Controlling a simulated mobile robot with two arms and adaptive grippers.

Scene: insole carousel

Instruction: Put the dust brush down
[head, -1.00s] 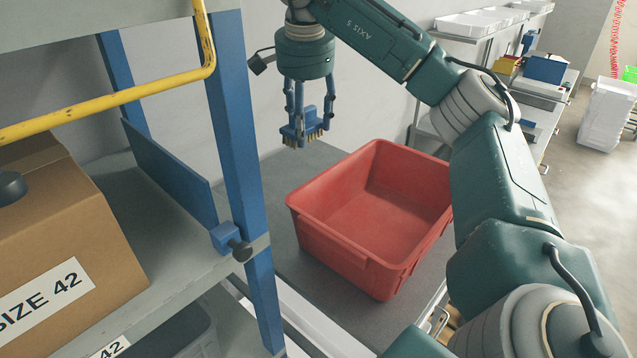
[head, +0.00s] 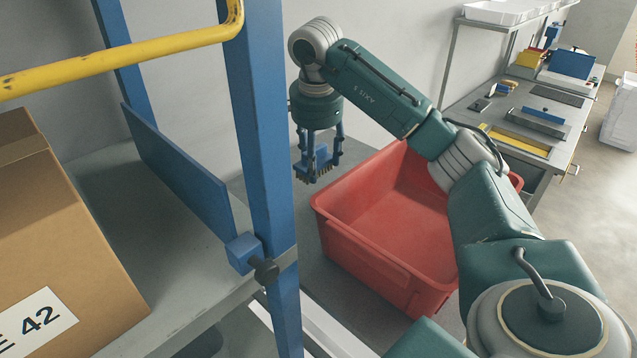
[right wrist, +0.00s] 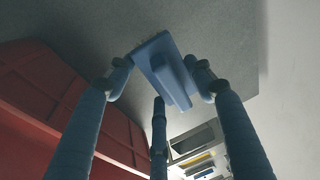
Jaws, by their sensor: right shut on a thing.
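In the right wrist view the brush's blue back and handle (right wrist: 165,70) sit between the fingers, with the grey surface behind. I cannot tell whether the bristles touch the surface. My left gripper is not in view.
The red bin (head: 365,262) stands close beside the brush and looks empty. A blue rack post (head: 262,150) rises to the left, with a yellow bar (head: 120,57) and a cardboard box (head: 60,230). A workbench with tools (head: 530,120) stands at the back right.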

